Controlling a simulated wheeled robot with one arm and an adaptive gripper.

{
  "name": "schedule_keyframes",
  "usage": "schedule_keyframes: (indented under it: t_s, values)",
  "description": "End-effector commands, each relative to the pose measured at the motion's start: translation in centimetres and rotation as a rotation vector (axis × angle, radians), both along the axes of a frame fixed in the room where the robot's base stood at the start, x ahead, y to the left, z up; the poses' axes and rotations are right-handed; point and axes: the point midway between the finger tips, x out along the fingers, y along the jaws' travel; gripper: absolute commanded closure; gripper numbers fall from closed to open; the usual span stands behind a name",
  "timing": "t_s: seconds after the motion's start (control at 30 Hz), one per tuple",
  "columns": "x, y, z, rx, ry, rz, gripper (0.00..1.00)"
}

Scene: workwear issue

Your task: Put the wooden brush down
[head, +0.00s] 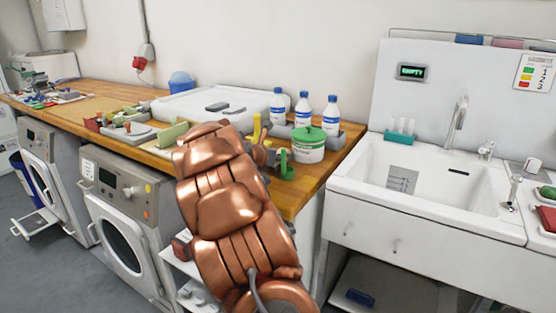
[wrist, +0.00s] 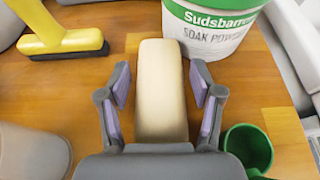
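The wooden brush (wrist: 162,95) shows in the wrist view as a long, pale block with rounded ends, over the wooden worktop. My gripper (wrist: 163,85) is open, with one purple-padded finger on each side of the brush. A gap shows between each pad and the brush, so neither finger appears to touch it. The brush looks to be lying on the worktop, though its underside is hidden. In the head view my copper-coloured arm hides the brush and most of my gripper.
A white soak powder tub (wrist: 215,25) with a green label stands just beyond the brush. Bottles (head: 303,108) stand behind; a sink (head: 425,180) is to the right.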

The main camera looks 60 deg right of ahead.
Motion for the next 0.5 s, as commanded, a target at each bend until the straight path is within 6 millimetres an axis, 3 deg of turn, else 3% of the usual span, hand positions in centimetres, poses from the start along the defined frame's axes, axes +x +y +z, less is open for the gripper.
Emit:
schedule_keyframes:
  t_s: [0.07,0.5]
  values:
    - [0.01,0.01,0.01,0.000,0.000,0.000,0.47]
    - [0.01,0.01,0.04,0.000,0.000,0.000,0.93]
